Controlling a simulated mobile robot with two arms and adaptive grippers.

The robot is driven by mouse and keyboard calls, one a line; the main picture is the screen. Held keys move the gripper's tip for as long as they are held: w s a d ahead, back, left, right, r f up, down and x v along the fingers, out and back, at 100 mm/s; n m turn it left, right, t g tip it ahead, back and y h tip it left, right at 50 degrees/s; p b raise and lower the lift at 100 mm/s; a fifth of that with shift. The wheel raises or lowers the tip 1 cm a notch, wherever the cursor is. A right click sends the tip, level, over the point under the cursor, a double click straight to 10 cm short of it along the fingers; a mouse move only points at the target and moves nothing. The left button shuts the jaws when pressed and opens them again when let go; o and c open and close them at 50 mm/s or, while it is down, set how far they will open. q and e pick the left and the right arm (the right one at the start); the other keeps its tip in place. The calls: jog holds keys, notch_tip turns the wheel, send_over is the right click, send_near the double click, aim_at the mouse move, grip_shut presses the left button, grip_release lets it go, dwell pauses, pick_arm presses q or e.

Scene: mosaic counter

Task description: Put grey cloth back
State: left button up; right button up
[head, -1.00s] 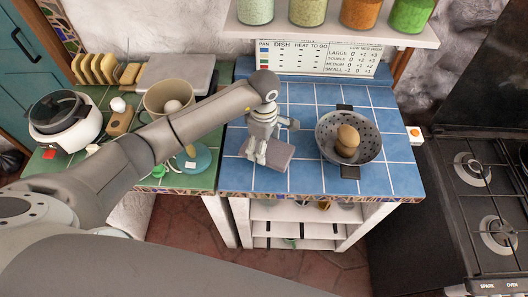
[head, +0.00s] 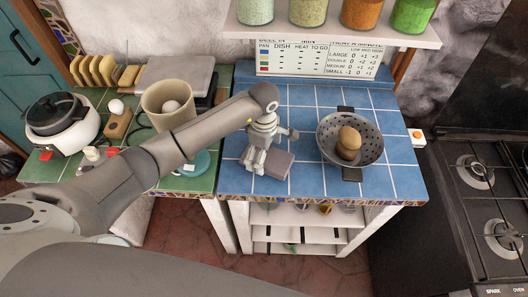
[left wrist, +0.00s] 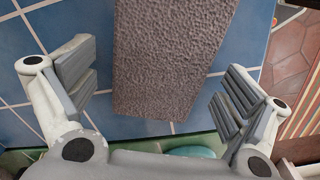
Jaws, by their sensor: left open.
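The grey cloth (head: 279,165) is a folded, flat block lying on the blue tiled counter near its front edge. It fills the upper middle of the left wrist view (left wrist: 165,60), with a rough grey-brown surface. My left gripper (head: 268,152) is at the cloth, pointing down and partly covering it in the head view. In the left wrist view my left gripper (left wrist: 155,88) is open, one finger on each side of the cloth, with gaps to both sides. Whether it touches the cloth underneath is hidden. My right gripper is not in view.
A grey colander (head: 373,138) with brown round items stands right of the cloth. Left, the green counter (head: 205,172) holds a beige pot (head: 163,97) and a white cooker (head: 62,122). A jar shelf (head: 340,37) hangs above. A stove (head: 490,200) stands right.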

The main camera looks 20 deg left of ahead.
pick_arm(q)
jog(key=shift+r, duration=0.1)
jog(key=shift+r+p, duration=0.35)
jog(key=shift+p, duration=0.05)
notch_tip(320, 180, up, 12)
jog(key=p, duration=0.5)
jog(key=shift+f+p, duration=0.25)
jog(key=shift+p, duration=0.15)
